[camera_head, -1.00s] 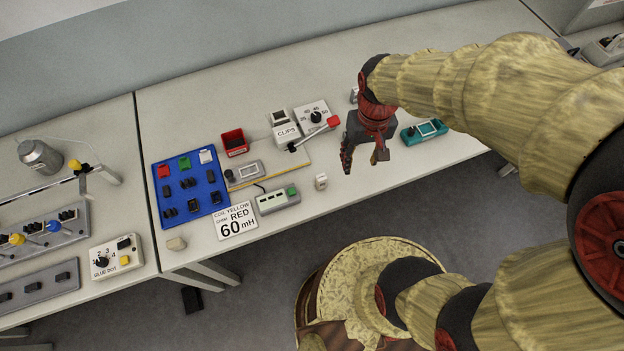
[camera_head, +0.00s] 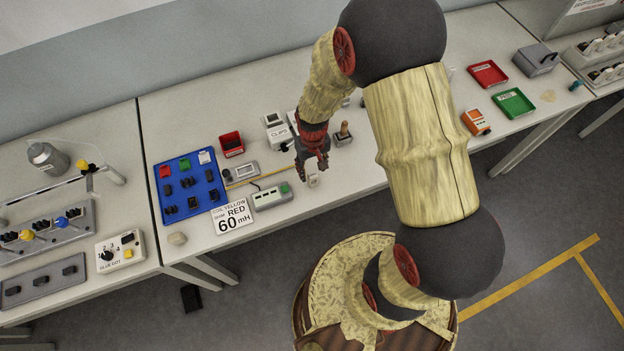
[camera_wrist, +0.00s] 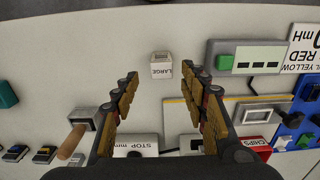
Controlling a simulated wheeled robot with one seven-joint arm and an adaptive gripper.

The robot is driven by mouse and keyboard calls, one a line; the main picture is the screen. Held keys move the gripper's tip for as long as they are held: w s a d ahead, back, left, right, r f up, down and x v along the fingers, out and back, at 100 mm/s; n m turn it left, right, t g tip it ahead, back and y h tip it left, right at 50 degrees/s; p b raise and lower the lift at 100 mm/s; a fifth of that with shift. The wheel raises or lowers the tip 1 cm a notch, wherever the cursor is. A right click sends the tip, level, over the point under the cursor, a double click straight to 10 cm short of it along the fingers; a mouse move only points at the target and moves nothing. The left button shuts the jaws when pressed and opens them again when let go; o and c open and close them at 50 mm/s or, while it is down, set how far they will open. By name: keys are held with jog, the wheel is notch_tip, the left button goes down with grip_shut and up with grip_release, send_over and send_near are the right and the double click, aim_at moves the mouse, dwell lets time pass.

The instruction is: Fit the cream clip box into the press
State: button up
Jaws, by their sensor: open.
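A small cream-white box (camera_wrist: 161,65) marked LARGE stands on the table; I take it for the clip box. In the head view this box (camera_head: 312,181) shows just below my gripper (camera_head: 311,168). In the wrist view my gripper (camera_wrist: 160,78) is open and empty, with the box framed just beyond and between its fingertips. The box appears untouched; the height gap is hard to judge. A yellow-edged board (camera_wrist: 178,117) with a grey unit, possibly the press, lies behind the box. My arm and gripper partly hide that area in the head view.
A grey green-button unit (camera_head: 271,196) stands close left of the box. A grey block with a wooden handle (camera_head: 343,134) stands behind right. Table around the box is clear.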

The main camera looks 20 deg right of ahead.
aim_at(312, 174)
notch_tip(312, 174, down, 4)
jog(key=shift+s+a+r, duration=0.15)
jog(key=shift+r, duration=0.05)
jog(key=shift+c, duration=0.9)
grip_shut()
